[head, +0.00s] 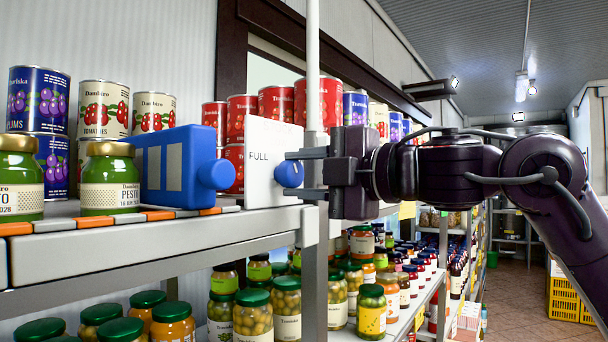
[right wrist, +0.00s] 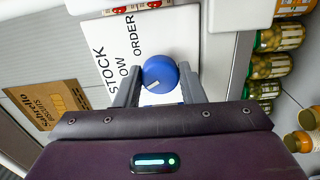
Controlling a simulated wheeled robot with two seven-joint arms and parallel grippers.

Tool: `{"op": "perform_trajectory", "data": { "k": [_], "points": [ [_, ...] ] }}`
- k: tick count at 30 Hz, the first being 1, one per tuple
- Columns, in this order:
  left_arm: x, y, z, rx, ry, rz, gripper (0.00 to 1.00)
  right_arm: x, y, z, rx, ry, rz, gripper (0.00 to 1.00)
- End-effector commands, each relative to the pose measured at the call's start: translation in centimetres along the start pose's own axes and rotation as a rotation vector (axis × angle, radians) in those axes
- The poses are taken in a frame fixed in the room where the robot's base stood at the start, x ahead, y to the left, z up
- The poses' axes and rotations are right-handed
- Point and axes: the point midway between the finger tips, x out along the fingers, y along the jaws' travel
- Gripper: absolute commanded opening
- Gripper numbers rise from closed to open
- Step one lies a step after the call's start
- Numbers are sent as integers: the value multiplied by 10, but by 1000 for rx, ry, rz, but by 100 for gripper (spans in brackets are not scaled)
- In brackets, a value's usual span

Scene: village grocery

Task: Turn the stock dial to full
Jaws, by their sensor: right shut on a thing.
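The stock dial (head: 286,174) is a round blue knob on a white panel (head: 263,150) that has the word FULL at its upper left in the head view. In the right wrist view the dial (right wrist: 160,70) shows a short white mark near its lower left edge; STOCK, LOW and ORDER are printed on the panel (right wrist: 110,45). My right gripper (head: 299,173) is shut on the dial, one finger above it and one below in the head view. In the right wrist view its fingers (right wrist: 161,88) lie on either side of the dial. My left gripper is not in view.
A blue device (head: 172,166) with a round knob stands left of the panel. Pesto jars (head: 110,185) and tins (head: 103,108) share the upper shelf. A shelf post (head: 314,260) rises close to my right gripper. Jars (head: 286,305) fill the lower shelf.

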Motion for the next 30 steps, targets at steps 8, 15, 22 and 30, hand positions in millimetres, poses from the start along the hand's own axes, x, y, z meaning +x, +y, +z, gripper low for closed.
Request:
{"op": "perform_trajectory", "data": {
  "k": [8,15,22,30],
  "points": [
    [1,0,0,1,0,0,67,0,1,1,-254,-3,0,13],
    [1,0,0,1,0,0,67,0,2,0,-428,-3,2,13],
    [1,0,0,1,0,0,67,0,2,0,-532,-2,2,13],
    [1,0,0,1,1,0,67,0,2,0,-581,-2,2,13]
  ]
}}
